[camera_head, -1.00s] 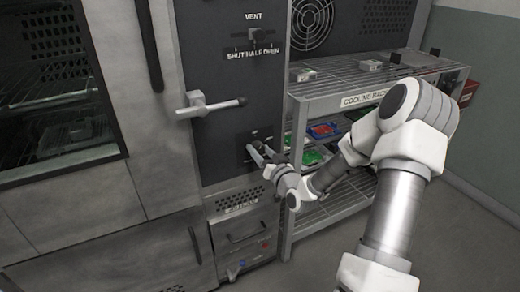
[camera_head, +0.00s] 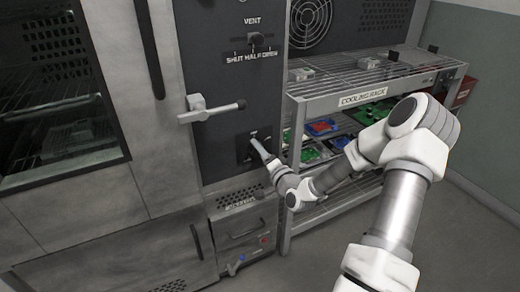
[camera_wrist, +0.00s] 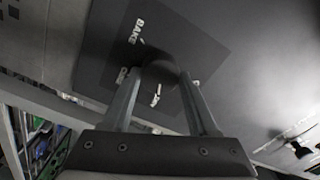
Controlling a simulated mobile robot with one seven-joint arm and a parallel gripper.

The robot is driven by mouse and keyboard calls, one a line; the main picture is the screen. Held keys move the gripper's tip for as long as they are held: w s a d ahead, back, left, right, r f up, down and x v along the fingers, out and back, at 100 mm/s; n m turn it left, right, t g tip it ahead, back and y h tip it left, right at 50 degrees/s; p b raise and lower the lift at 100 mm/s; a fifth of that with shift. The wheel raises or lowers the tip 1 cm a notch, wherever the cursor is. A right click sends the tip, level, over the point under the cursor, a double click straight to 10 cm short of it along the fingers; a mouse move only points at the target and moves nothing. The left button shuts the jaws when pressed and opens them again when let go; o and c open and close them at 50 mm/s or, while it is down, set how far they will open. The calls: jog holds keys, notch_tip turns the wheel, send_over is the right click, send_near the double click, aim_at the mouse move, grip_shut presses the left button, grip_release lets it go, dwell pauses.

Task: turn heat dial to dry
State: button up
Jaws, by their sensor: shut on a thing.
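The heat dial (camera_wrist: 160,72) is a dark round knob on a dark square plate (camera_wrist: 210,45) on the oven's control panel.
A door handle (camera_head: 212,109) sticks out just above left of my gripper. A vent slider (camera_head: 254,39) is higher on the panel. A cooling rack (camera_head: 345,90) with trays of coloured boards stands close on the right. A lower drawer unit (camera_head: 243,240) is below.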

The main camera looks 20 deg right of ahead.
jog(key=shift+m, duration=0.4)
jog(key=shift+f, duration=0.1)
jog(key=o, duration=1.4)
jog(key=shift+c, duration=0.2)
jog(key=s+p, duration=0.2)
jog(key=s, duration=1.5)
jog(key=shift+s+d+p, duration=0.25)
jog(key=shift+d+p, duration=0.05)
